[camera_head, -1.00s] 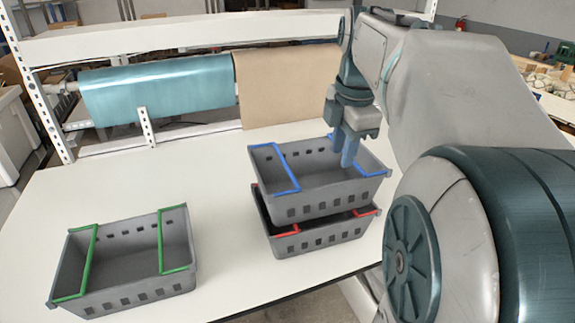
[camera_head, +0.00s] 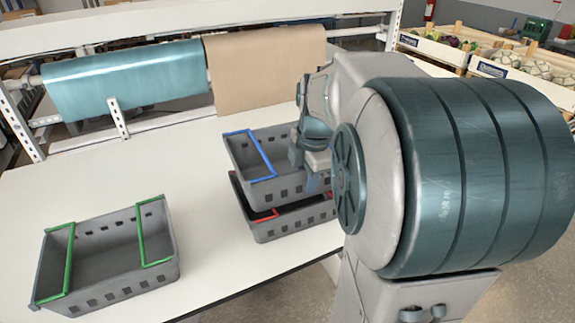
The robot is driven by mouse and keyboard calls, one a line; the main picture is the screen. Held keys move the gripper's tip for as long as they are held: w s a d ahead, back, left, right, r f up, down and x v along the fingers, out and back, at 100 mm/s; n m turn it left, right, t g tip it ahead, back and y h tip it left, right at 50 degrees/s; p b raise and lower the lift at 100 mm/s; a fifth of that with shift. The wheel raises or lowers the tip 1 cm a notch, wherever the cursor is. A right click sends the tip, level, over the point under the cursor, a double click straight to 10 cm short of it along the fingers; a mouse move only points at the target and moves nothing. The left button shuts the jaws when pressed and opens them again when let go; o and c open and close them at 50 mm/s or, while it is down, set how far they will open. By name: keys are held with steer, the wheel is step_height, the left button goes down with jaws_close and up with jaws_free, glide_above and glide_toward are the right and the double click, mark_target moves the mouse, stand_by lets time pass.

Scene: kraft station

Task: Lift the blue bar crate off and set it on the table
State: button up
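The blue bar crate (camera_head: 277,190) is a grey basket with a blue bar (camera_head: 262,160) showing across its left part. It sits stacked on the red bar crate (camera_head: 290,228), a similar grey basket with red bars, on the white table. My gripper (camera_head: 313,181) is at the right part of the blue bar crate, low and pointing down. My arm hides the crate's right end and much of the gripper. I cannot tell whether the fingers touch the crate or its right bar, or whether they are closed.
A grey crate with green bars (camera_head: 125,286) stands at the table's front left. The table (camera_head: 190,167) is clear between it and the stack, and behind it. A rack with a teal roll (camera_head: 125,82) and a brown paper roll (camera_head: 265,73) runs along the back.

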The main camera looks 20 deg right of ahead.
jaws_close()
steer(key=shift+r, duration=0.1)
stand_by(1.3)
